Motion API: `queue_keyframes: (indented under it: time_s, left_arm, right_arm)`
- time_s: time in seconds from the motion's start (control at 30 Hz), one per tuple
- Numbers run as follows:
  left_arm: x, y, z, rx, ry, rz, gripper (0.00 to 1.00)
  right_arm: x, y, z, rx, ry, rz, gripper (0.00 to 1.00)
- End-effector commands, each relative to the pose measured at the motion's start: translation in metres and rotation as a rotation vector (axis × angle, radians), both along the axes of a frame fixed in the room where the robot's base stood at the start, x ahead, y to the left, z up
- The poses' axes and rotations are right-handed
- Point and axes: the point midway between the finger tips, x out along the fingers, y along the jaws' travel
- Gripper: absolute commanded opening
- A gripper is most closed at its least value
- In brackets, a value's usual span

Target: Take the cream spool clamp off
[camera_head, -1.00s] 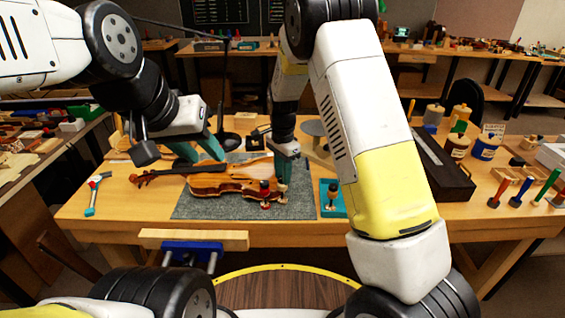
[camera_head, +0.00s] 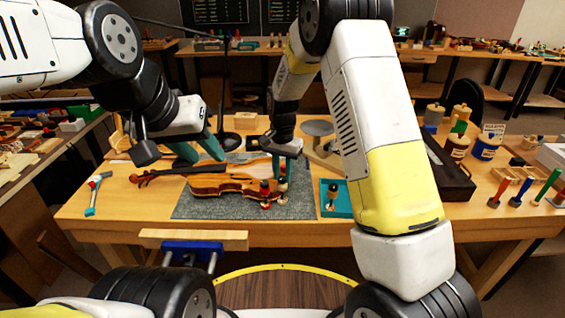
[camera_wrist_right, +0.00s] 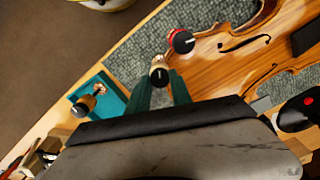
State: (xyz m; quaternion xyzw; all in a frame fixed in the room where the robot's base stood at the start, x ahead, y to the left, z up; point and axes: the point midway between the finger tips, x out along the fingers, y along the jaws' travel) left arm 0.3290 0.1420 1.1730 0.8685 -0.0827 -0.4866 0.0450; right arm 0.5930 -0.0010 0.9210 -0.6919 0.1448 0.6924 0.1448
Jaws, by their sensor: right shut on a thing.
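The violin (camera_head: 215,186) lies on a grey mat on the bench. My right gripper (camera_head: 283,168) is at its right end. In the right wrist view its green fingers (camera_wrist_right: 160,92) are shut on the cream spool clamp (camera_wrist_right: 159,72), which has a dark knob on top. The clamp is by the violin's edge; I cannot tell whether it still touches it. A red spool clamp (camera_wrist_right: 182,40) sits on the edge close beside it, also seen in the head view (camera_head: 265,190). My left gripper (camera_head: 200,150) is over the violin's neck side with fingers apart.
A teal tray (camera_head: 343,209) with a spool clamp (camera_head: 332,192) standing in it is right of the mat. A dark case (camera_head: 440,170) and jars stand further right. A hammer (camera_head: 93,194) lies left.

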Motion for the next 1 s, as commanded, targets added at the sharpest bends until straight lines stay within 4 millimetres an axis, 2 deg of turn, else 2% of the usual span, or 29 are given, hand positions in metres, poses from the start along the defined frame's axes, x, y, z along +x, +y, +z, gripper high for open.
queue_keyframes:
  time_s: [1.0]
  left_arm:
    - [0.0000,0.0000,0.0000,0.000,0.000,0.000,0.36]
  right_arm:
    - [0.0007,0.0012,0.0009,0.001,-0.002,0.942,0.00]
